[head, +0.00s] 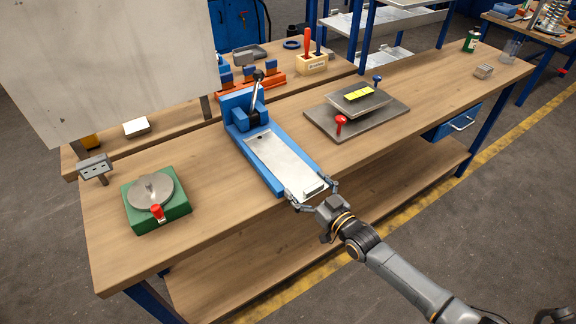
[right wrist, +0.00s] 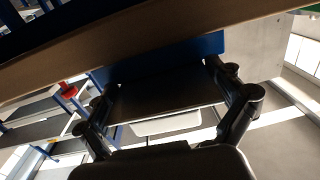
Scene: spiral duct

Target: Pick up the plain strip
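The plain strip (head: 282,160) is a long, pale metal plate lying along the blue bench tool (head: 262,170). A small raised block (head: 315,187) shows at its near end. My right gripper (head: 313,193) is at that near end, one finger on each side of it. In the right wrist view the strip (right wrist: 165,95) is a dark plate between the spread fingers of my right gripper (right wrist: 163,80). I cannot tell whether both fingertips press on its edges. My left gripper is not in view.
A lever (head: 257,90) stands at the tool's far end. A green base with a round metal disc (head: 150,190) is to the left, a dark plate fixture (head: 325,125) to the right. A large grey panel (head: 100,60) fills the upper left. The bench (head: 430,95) is mostly clear at right.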

